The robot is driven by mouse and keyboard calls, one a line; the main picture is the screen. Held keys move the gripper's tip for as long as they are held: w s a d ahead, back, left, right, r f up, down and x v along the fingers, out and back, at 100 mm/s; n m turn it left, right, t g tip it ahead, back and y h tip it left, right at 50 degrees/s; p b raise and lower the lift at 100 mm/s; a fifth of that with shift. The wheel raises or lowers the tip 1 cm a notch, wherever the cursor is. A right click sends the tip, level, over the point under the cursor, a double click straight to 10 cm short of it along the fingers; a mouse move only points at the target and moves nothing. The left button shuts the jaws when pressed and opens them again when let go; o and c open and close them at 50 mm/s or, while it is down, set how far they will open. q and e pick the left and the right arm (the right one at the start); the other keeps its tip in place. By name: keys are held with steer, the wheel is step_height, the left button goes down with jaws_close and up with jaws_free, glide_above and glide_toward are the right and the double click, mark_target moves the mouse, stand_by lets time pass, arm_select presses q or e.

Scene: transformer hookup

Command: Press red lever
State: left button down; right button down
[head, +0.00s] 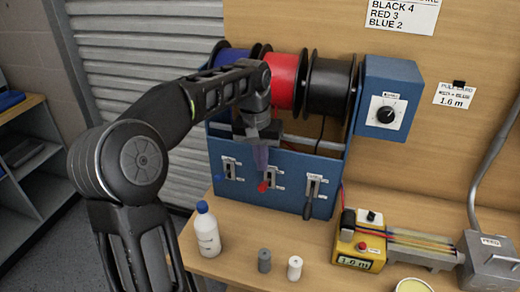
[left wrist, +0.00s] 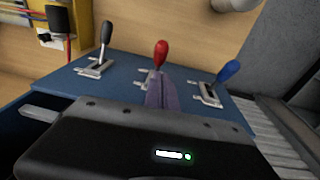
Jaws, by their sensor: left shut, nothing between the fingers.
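The red lever (head: 263,186) is the middle of three levers on the front of the blue spool rack (head: 280,200). Its red knob also shows in the left wrist view (left wrist: 160,54), just beyond the fingertips. My left gripper (head: 262,166) is shut and empty, its purple-grey fingers pointing down just above the red knob. In the left wrist view the fingers (left wrist: 160,90) line up with the red lever and hide part of its shaft. I cannot tell whether they touch it. My right gripper is not in view.
The blue lever (head: 217,177) and black lever (head: 307,208) flank the red one closely. Blue, red and black spools (head: 330,88) hang behind. A white bottle (head: 207,230), two small cylinders (head: 295,268) and a yellow meter box (head: 360,250) stand on the bench in front.

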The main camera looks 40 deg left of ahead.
mark_target(266, 184)
arm_select(q)
steer(key=shift+s+d+f, duration=0.2)
steer(key=shift+s+f, duration=0.05)
steer(key=shift+f, duration=0.35)
steer(key=shift+s+d+f, duration=0.2)
steer(key=shift+s+f, duration=0.05)
steer(key=shift+f, duration=0.3)
